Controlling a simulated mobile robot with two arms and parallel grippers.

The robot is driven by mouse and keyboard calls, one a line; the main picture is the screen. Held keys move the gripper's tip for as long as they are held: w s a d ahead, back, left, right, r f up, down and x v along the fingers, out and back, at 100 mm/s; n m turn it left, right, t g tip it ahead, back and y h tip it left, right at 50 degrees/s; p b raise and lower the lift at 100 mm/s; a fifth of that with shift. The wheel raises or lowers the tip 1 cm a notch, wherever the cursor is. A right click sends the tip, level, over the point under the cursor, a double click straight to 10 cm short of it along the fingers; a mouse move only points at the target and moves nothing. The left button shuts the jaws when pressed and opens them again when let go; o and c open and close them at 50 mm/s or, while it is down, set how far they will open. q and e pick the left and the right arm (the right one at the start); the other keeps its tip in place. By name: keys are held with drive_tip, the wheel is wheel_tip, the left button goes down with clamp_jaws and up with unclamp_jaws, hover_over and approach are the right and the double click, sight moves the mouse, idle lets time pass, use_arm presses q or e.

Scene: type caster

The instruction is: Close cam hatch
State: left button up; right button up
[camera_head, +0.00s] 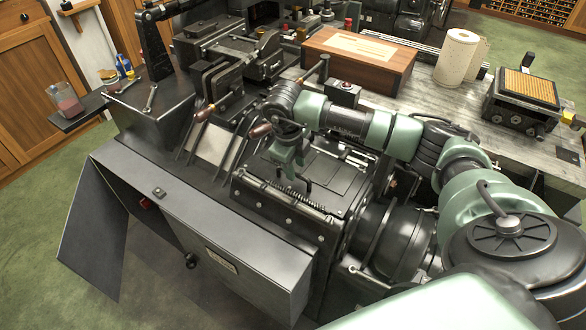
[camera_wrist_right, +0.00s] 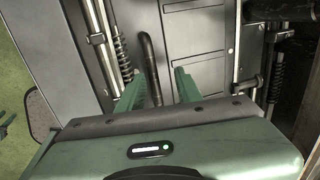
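A dark panel with a black bar handle, which looks like the cam hatch (camera_head: 335,185), lies on the machine under my right arm. Its plates and springs also show in the right wrist view (camera_wrist_right: 195,45). My right gripper (camera_head: 293,170) is above the panel, pointing down. In the right wrist view its two green fingers (camera_wrist_right: 160,85) are apart, with the curved black handle (camera_wrist_right: 150,62) between them; I see gaps beside the handle. I cannot tell how far the hatch stands open. My left gripper is not in view.
A grey side door (camera_head: 95,235) hangs open at the machine's front left. A long front cover (camera_head: 235,250) juts out nearby. A wooden box (camera_head: 360,58), a paper roll (camera_head: 458,58) and a keyed device (camera_head: 523,98) stand on the bench behind.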

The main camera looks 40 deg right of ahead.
drive_tip(key=shift+a, duration=0.1)
drive_tip(key=shift+a+r, duration=0.1)
drive_tip(key=shift+r, duration=0.15)
drive_tip(key=b+v, duration=0.1)
drive_tip(key=v, duration=0.6)
drive_tip(key=shift+s, duration=0.1)
idle(0.4)
